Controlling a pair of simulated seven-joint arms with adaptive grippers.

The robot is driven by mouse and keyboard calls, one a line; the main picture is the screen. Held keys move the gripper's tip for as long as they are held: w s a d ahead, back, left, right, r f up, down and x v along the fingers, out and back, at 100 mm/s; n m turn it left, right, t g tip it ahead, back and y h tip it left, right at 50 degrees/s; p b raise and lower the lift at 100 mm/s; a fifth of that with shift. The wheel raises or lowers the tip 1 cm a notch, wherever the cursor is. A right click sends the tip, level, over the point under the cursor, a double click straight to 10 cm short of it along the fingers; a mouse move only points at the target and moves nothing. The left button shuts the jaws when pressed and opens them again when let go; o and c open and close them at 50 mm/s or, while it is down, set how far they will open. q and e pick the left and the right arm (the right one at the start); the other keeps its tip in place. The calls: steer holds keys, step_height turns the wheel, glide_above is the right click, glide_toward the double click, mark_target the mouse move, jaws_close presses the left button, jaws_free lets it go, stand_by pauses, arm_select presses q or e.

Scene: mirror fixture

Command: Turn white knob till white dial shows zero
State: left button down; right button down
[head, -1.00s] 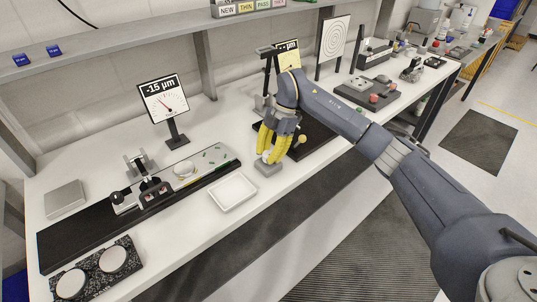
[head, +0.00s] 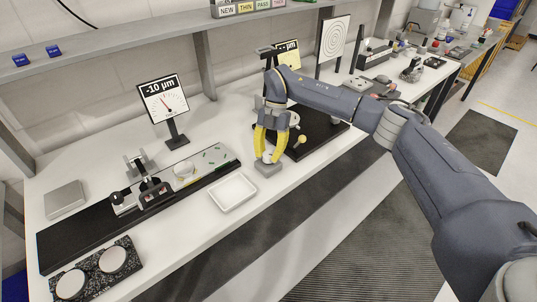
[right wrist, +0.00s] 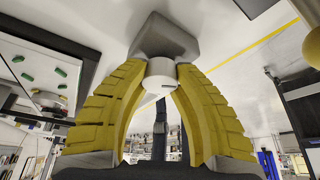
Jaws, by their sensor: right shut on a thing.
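The white dial (head: 163,98) stands on a black post at the left and reads -10 µm, its red needle left of upright. The white knob (right wrist: 160,76) sits on a grey block (right wrist: 165,38) and shows between my yellow fingers in the right wrist view. In the head view the block (head: 268,168) rests on the table just right of the white tray. My right gripper (head: 267,156) points down and is shut on the knob, its fingertips on both sides of it. A second, yellow dial (head: 288,56) is partly hidden behind my right arm. My left gripper is out of view.
A white tray (head: 233,192) lies left of the knob block. A black fixture base (head: 80,232) with clamps and a round mirror lies further left. A dark plate (head: 322,130) with a yellow knob (head: 301,140) is close right of my gripper.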

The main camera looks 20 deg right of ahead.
steer(key=n+h, duration=0.1)
steer(key=n, duration=0.2)
steer(key=n+g+h, duration=0.1)
steer(key=n, duration=0.2)
steer(key=shift+s+a+n, duration=0.1)
steer(key=shift+n, duration=0.2)
steer(key=n+h, duration=0.2)
steer(key=n, duration=0.3)
steer(key=shift+s+f, duration=0.1)
steer(key=shift+n+h, duration=0.3)
steer(key=shift+n, duration=0.1)
steer(key=c, duration=0.9)
jaws_free()
steer(key=shift+c, duration=0.2)
steer(key=v, duration=1.2)
